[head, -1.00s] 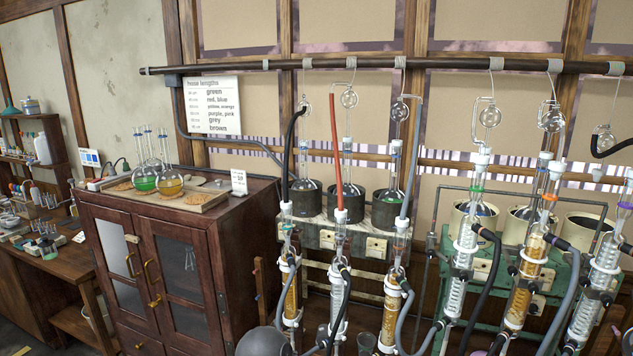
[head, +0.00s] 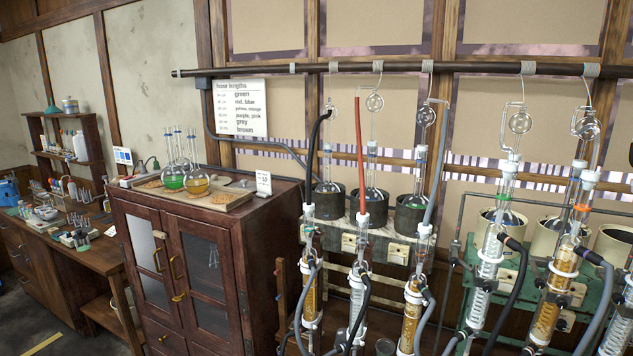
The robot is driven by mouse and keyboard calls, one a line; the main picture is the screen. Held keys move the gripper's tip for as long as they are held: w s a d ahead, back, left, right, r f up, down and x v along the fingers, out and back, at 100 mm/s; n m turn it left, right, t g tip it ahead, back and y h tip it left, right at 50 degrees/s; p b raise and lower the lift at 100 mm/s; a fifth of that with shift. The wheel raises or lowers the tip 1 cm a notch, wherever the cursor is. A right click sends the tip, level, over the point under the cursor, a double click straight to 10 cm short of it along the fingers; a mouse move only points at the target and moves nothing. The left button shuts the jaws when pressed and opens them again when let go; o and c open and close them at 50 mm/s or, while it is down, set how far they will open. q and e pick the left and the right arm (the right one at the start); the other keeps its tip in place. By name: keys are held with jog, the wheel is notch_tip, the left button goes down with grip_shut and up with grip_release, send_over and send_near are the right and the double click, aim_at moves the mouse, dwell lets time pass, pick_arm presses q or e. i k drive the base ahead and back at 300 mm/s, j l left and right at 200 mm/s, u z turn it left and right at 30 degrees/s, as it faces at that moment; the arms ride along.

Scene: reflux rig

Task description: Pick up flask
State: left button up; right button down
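Several long-necked round flasks stand together on a tray (head: 232,203) on top of the dark wooden cabinet. A flask with green liquid (head: 173,181) is at the front left of the group, and a flask with orange-yellow liquid (head: 196,186) is at its front right. Other flasks behind them are partly hidden, and their contents are hard to tell. More flasks, one of them (head: 371,193) with dark liquid, sit in heating mantles on the rig at right. Neither gripper shows in the head view.
The wooden cabinet (head: 237,263) stands left of the glass rig with its condensers and hoses (head: 360,155). A small white card (head: 263,183) stands near the cabinet's right edge. A cluttered bench (head: 88,252) is at far left. A hose-length sign (head: 241,108) hangs behind.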

aim_at(327, 186)
jog(key=u, duration=0.6)
jog(key=i+l+u, duration=0.7)
jog(key=i+j, duration=0.1)
